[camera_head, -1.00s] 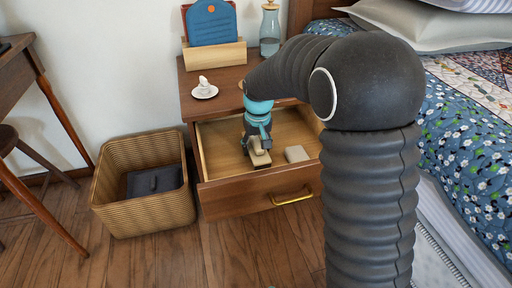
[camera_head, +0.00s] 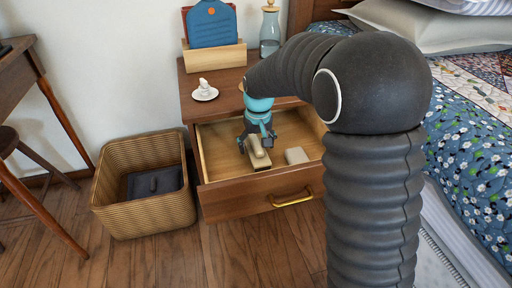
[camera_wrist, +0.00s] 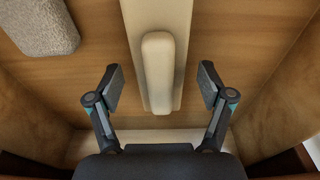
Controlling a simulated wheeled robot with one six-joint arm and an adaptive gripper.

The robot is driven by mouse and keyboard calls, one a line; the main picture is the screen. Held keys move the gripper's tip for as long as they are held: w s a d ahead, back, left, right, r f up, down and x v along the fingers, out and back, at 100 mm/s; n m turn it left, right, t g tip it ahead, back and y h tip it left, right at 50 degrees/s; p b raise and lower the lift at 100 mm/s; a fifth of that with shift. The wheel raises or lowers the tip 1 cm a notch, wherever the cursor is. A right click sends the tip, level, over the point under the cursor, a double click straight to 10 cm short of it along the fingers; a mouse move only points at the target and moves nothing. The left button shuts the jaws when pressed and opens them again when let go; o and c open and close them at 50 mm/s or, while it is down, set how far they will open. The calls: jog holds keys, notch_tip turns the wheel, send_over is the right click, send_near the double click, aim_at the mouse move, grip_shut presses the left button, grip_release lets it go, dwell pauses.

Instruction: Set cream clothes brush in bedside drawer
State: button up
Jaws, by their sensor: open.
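The cream clothes brush (camera_head: 257,154) lies in the open bedside drawer (camera_head: 243,187), on its wooden floor. In the wrist view the brush (camera_wrist: 158,70) shows as a long cream body with a raised rounded grip, running away from me. My gripper (camera_head: 258,140) is over the drawer at the brush's back end. In the wrist view my gripper (camera_wrist: 160,88) is open, with one finger on each side of the brush and a visible gap on both sides.
A beige-grey block (camera_head: 296,155) lies in the drawer beside the brush; it also shows in the wrist view (camera_wrist: 38,27). The nightstand top (camera_head: 222,84) holds a small dish (camera_head: 205,93), a letter holder (camera_head: 215,57) and a bottle (camera_head: 270,32). A wicker basket (camera_head: 146,215) stands left; the bed (camera_head: 470,130) is right.

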aim_at(258, 146)
jog(key=r, duration=0.3)
jog(key=s+r+p, duration=0.1)
jog(key=r, duration=0.6)
jog(key=shift+s+d+r, duration=0.15)
jog(key=shift+d+r, duration=0.1)
jog(key=shift+r, duration=0.05)
jog(key=s+d+r, duration=0.2)
jog(key=s+d, duration=0.1)
jog(key=s, duration=0.1)
jog(key=s+d+r+m+t, duration=0.1)
jog(key=s+d+r, duration=0.1)
jog(key=s, duration=0.3)
jog(key=s+d+r+t, duration=0.1)
jog(key=s+d+r, duration=0.1)
jog(key=s+d, duration=0.2)
jog(key=shift+s+d+r+m, duration=0.1)
jog(key=shift+s+d+m, duration=0.2)
jog(key=shift+s+d, duration=0.15)
jog(key=s+d+f+t, duration=0.1)
jog(key=s+d, duration=0.1)
jog(key=s, duration=0.5)
jog(key=s+d+f+m+t, duration=0.1)
jog(key=s+d+f, duration=0.1)
jog(key=s, duration=0.5)
jog(key=shift+d+m, duration=0.3)
jog(key=shift+d, duration=0.35)
